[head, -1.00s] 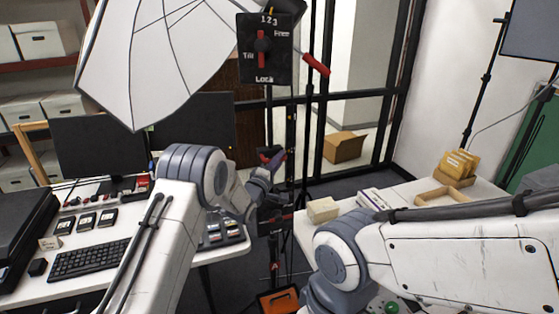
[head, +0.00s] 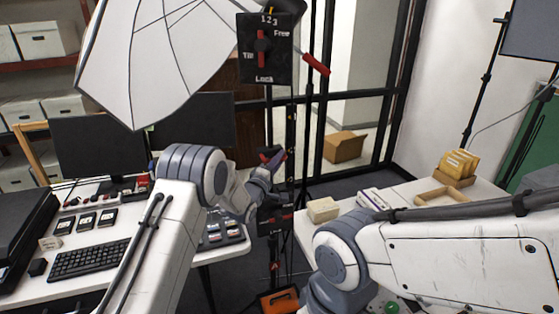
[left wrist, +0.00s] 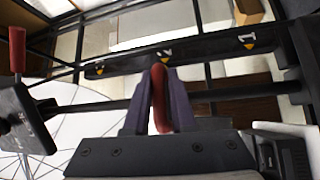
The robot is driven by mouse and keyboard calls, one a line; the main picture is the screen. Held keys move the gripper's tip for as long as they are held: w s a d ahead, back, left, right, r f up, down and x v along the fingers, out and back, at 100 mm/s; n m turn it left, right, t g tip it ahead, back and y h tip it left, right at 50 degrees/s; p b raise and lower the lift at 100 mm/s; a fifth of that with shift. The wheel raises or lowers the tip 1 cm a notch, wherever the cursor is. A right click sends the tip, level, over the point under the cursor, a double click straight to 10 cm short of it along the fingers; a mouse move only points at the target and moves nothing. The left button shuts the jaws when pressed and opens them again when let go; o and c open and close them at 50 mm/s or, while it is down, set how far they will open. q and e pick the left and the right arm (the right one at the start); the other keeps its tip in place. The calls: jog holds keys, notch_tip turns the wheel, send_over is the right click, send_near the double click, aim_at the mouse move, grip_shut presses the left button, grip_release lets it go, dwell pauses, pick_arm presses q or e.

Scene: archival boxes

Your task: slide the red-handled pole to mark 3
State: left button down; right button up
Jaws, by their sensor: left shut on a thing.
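My left gripper (head: 272,166) is in the middle of the head view, at the dark upright stand. In the left wrist view its two fingers (left wrist: 160,98) are shut on a red handle (left wrist: 160,88). Behind the fingers runs a dark marked bar (left wrist: 205,50) with yellow marks. The handle lines up roughly with the middle mark (left wrist: 165,54), which looks like a 2. The right mark (left wrist: 249,42) looks like a 1; the left mark (left wrist: 99,70) is too small to read surely. My right gripper is out of sight.
A black panel (head: 248,70) with a red lever and lettering, including Free and Lock, stands above the gripper. A white umbrella (head: 165,60) hangs at upper left. Desks with a keyboard (head: 88,259) and a wooden tray (head: 445,198) flank the stand.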

pick_arm(q)
jog(key=shift+r, duration=0.25)
notch_tip(320, 180, up, 13)
jog(key=p, duration=0.2)
jog(key=c, duration=0.8)
grip_release()
jog(key=shift+f, duration=0.1)
jog(key=shift+c, duration=0.2)
jog(key=shift+f, duration=0.15)
jog(key=shift+f, duration=0.2)
jog(key=b+v, duration=0.4)
jog(key=v, duration=0.6)
jog(key=shift+s, duration=0.2)
